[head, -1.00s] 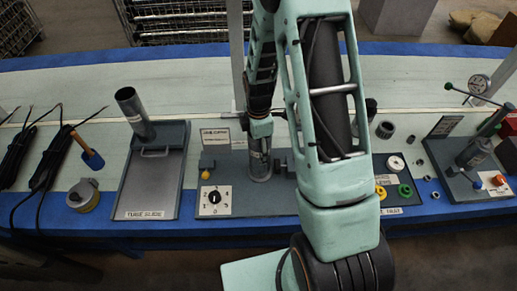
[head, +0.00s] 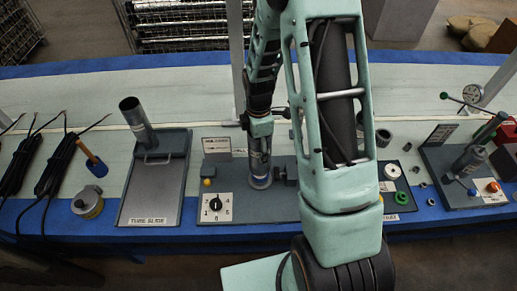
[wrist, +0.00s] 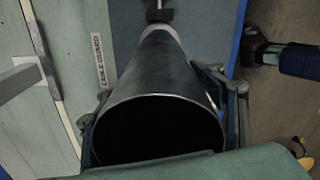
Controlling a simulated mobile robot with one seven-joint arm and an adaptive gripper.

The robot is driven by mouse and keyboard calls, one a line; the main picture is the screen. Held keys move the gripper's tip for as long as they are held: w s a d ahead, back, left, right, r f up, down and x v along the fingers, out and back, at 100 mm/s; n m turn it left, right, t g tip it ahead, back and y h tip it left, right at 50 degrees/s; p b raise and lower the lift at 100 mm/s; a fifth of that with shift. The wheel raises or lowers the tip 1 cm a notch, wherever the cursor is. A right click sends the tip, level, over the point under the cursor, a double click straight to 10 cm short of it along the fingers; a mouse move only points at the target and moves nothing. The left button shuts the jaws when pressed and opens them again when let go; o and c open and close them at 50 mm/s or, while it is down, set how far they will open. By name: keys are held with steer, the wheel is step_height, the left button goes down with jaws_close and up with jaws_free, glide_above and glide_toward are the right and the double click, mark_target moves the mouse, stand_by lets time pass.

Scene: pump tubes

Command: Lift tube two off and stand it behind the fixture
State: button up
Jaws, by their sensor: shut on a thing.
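My gripper (head: 259,128) is shut on a grey metal tube (head: 261,151) at the middle of the bench. The tube is upright over a pale ring (head: 260,181) on the dark fixture plate (head: 282,205). I cannot tell whether its lower end is seated in the ring or just clear of it. In the wrist view the tube's open dark mouth (wrist: 155,132) faces the camera, with a finger on each side. A second grey tube (head: 133,112) leans at the tube slide (head: 152,198) on the left. No number shows clearly on either tube.
A small sign (head: 216,148) and a numbered dial panel (head: 216,208) are on the fixture. My arm hides part of its right side. Black cables (head: 55,165) lie far left. A lever device (head: 468,165) stands right. The pale bench behind the fixture looks mostly clear.

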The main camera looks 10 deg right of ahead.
steer(key=shift+r+p, duration=3.95)
steer(key=shift+r, duration=2.1)
